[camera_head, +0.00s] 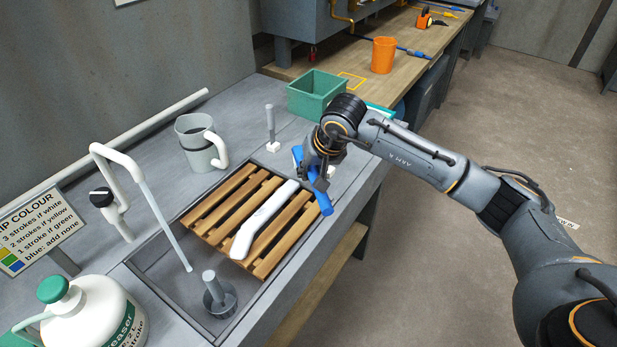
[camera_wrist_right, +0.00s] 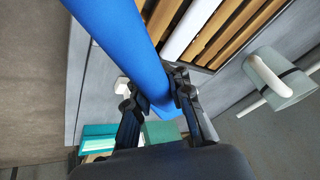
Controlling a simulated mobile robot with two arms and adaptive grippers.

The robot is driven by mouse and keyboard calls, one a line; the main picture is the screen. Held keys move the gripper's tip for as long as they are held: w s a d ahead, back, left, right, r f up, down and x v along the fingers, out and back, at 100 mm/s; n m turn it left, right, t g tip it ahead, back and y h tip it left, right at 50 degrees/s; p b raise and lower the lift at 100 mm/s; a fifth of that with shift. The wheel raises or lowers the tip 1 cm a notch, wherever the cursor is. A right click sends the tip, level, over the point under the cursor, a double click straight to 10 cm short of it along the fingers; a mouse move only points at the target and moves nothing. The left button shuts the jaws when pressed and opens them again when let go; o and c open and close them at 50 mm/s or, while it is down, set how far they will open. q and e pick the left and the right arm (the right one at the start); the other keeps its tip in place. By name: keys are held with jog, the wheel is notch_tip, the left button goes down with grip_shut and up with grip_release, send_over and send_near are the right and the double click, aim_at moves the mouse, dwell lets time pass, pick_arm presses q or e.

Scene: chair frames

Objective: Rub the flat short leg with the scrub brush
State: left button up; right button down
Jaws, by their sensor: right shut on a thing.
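My right gripper (camera_head: 322,172) is shut on a long blue bar (camera_head: 325,203), probably the scrub brush; I see no bristles. The bar also fills the upper left of the right wrist view (camera_wrist_right: 118,32), running between the fingers. A white, slightly bent piece (camera_head: 263,221), probably the flat short leg, lies on the wooden slatted rack (camera_head: 211,217). Part of it shows in the right wrist view (camera_wrist_right: 190,28). The gripper and bar are above the rack's far right end, apart from the white piece. My left gripper is not in view.
A white bottle (camera_head: 95,315) is front left. A green bin (camera_head: 316,95) stands behind my right gripper.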

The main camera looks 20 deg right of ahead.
jog(key=shift+r+p, duration=0.3)
jog(key=shift+r, duration=0.65)
jog(key=shift+w+d+r+p, duration=0.15)
jog(key=shift+r+p, duration=0.2)
jog(key=shift+r, duration=0.9)
